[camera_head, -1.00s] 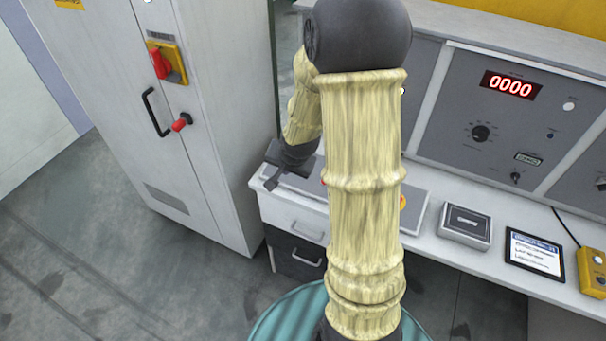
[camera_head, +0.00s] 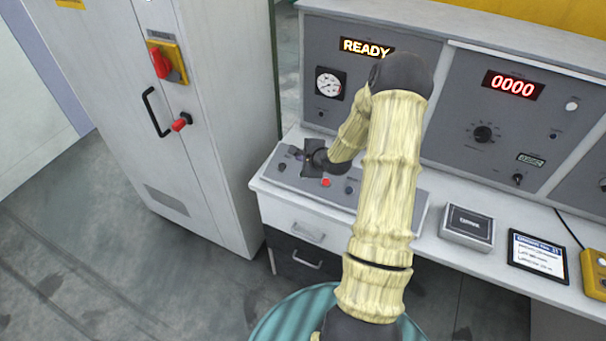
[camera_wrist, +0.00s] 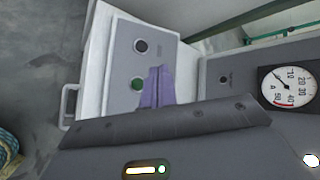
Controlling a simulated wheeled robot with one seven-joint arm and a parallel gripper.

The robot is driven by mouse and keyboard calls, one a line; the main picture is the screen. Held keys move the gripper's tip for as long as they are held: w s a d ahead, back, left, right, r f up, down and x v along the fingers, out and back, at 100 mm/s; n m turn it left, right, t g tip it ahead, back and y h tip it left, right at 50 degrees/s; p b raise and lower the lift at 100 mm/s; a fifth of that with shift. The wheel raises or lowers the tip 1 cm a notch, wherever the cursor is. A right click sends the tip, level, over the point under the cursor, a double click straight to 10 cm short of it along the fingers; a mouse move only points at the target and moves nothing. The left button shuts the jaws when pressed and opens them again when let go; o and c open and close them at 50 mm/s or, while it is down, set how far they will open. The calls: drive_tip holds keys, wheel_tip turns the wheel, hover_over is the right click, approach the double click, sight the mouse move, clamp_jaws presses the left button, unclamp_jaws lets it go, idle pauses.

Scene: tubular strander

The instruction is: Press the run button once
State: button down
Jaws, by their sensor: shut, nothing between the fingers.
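A grey sloped button panel (camera_head: 335,193) sits on the left end of the white desk. In the wrist view a green button (camera_wrist: 137,83) and a black button (camera_wrist: 140,46) show on it; their labels are too small to read, so I cannot tell which is the run button. My gripper (camera_head: 295,152) is over the panel's left end. In the wrist view its purple fingers (camera_wrist: 155,87) are shut and empty, just beside the green button in the picture. I cannot tell whether they touch the panel. A red button (camera_head: 326,183) shows right of the gripper.
A lit READY display (camera_head: 367,47) and a round gauge (camera_head: 329,83) are on the upright console behind the panel. A red 0000 display (camera_head: 512,85) is further right. A grey box (camera_head: 467,226) and a tablet (camera_head: 537,254) lie on the desk. A tall cabinet (camera_head: 205,130) stands left.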

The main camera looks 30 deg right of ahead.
drive_tip(key=f+b, duration=0.1)
drive_tip(key=f, duration=0.1)
drive_tip(key=d+f+b, duration=0.1)
drive_tip(key=f+b, duration=0.1)
drive_tip(key=w+f+b, duration=0.1)
drive_tip(key=f+b, duration=0.1)
drive_tip(key=f, duration=0.1)
drive_tip(key=shift+w+d, duration=0.1)
drive_tip(key=shift+d, duration=0.1)
drive_tip(key=shift+d+f+b, duration=0.2)
drive_tip(key=shift+f+b, duration=0.15)
drive_tip(key=shift+f, duration=0.2)
drive_tip(key=shift+w+f, duration=0.15)
drive_tip(key=shift+f, duration=0.05)
idle(0.6)
drive_tip(key=shift+f, duration=0.1)
idle(0.7)
drive_tip(key=shift+d+f, duration=0.1)
drive_tip(key=shift+f, duration=0.2)
